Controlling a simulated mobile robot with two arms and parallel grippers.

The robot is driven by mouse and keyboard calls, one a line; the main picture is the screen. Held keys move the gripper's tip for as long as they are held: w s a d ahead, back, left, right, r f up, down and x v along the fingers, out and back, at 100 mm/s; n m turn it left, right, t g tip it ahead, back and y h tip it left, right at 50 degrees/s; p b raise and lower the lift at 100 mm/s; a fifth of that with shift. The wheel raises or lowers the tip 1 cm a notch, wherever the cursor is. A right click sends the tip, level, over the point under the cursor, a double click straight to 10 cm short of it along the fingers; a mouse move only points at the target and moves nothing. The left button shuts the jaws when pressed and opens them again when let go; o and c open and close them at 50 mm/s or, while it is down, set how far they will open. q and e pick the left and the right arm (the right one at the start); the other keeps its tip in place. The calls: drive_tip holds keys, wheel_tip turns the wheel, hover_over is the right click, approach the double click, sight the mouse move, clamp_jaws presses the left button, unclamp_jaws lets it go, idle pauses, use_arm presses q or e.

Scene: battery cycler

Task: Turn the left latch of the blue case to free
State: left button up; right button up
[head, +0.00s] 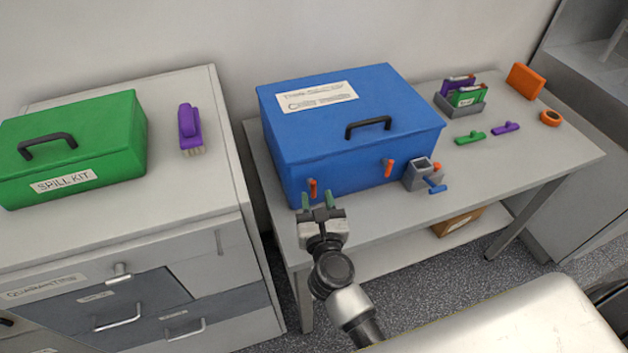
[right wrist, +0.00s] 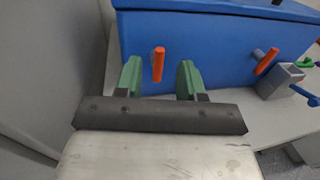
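The blue case (head: 340,135) stands closed on the grey table, with a label and a black handle on its lid. Its left latch (head: 313,188) is a small orange lever on the front face, pointing roughly up and down. The right latch (head: 388,168) is also orange; in the right wrist view (right wrist: 266,61) it looks slanted. My right gripper (head: 318,200) is in front of the left latch. In the right wrist view its green fingers (right wrist: 159,78) are apart, one on each side of the left latch (right wrist: 158,64), with gaps. My left gripper is not in view.
A grey holder (head: 418,174) with a blue-handled part stands by the case's right front. Green (head: 470,137) and purple (head: 506,128) pieces, an orange ring (head: 550,118) and a grey rack (head: 458,108) lie farther right. A cabinet with a green spill kit (head: 75,145) stands left.

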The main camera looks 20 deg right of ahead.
sight(314, 185)
drive_tip(key=shift+w+d, duration=0.2)
drive_tip(key=shift+w, duration=0.9)
drive_tip(key=shift+w+d, duration=0.15)
drive_tip(key=shift+w, duration=0.95)
drive_tip(key=shift+c, duration=0.3)
clamp_jaws()
